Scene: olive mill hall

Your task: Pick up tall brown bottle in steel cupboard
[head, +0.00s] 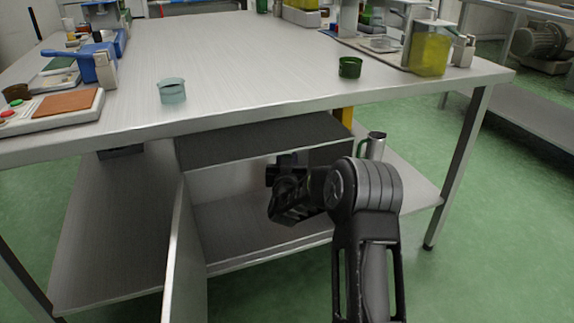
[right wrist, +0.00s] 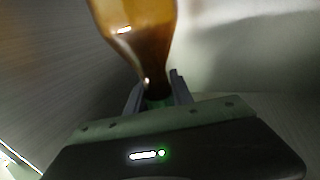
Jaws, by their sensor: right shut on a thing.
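The tall brown bottle (right wrist: 140,30) shows in the right wrist view, at the top centre, its narrow end between my fingers. My right gripper (right wrist: 158,92) is shut on that narrow end. In the head view my right gripper (head: 287,172) reaches into the open front of the steel cupboard (head: 260,137) under the table. The bottle cannot be made out in the head view, hidden by the cupboard or my arm. The cupboard door (head: 186,255) stands open at the left. My left gripper is not in view.
The steel table (head: 230,60) stands above the cupboard, its front edge close over my arm. On it are a pale blue-green cup (head: 172,92), a green cup (head: 350,67) and a white scale (head: 50,113). A metal jug (head: 376,145) stands on the lower shelf, right of the cupboard.

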